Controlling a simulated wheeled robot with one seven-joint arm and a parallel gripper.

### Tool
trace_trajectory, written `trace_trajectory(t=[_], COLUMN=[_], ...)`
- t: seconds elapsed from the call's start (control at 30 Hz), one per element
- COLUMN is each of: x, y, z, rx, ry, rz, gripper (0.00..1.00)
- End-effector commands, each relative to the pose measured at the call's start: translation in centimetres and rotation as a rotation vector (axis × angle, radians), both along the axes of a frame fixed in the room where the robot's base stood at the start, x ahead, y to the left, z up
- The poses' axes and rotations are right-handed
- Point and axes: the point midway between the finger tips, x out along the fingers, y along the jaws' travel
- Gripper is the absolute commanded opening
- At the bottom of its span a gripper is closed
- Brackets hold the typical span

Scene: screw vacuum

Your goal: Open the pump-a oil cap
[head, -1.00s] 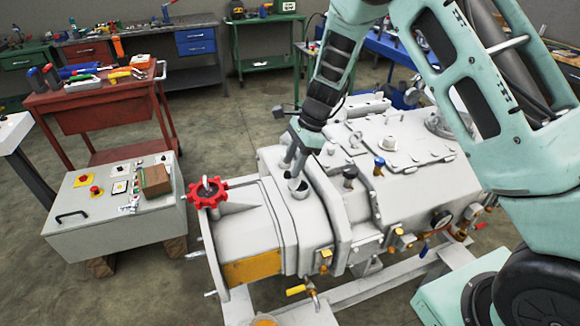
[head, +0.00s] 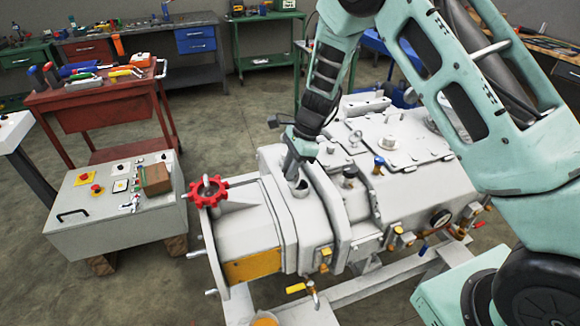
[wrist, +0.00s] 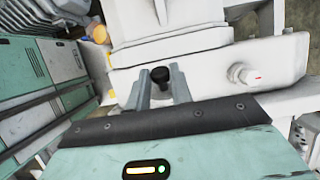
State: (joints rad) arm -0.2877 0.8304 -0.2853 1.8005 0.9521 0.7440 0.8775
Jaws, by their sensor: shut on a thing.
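The pump is a large light-grey machine (head: 250,215) in the middle of the head view. My gripper (head: 297,181) points down at a short round grey port (head: 301,192) on its top. In the wrist view my gripper (wrist: 160,88) has its two grey fingers on either side of a small black cap (wrist: 160,75) and is shut on it. In the head view the fingers hide the cap. I cannot tell whether the cap is still seated in the port or lifted a little.
Another dark cap (head: 349,173) and a blue-topped fitting (head: 379,164) stand on the machine to the right. A red handwheel (head: 207,191) is at its left end. A grey control box (head: 115,205) and a red tool cart (head: 100,110) stand left. Floor between them is open.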

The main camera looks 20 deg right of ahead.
Motion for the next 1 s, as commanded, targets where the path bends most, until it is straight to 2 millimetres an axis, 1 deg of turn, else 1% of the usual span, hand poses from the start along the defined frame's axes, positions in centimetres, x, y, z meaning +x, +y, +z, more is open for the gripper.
trace_trajectory(t=[0.03, 0.17, 0.37, 0.7, 1.0], x=[0.0, -0.1, -0.1, 0.0, 0.1], y=[0.2, 0.6, 1.7, 3.4, 4.1], z=[0.3, 0.6, 0.7, -0.4, -1.2], rx=[-0.013, -0.068, -0.208, -0.469, -0.614], ry=[0.001, 0.001, 0.001, -0.002, -0.004], rz=[0.003, 0.006, 0.009, 0.009, 0.004], gripper=[0.0, 0.0, 0.0, 0.0, 0.0])
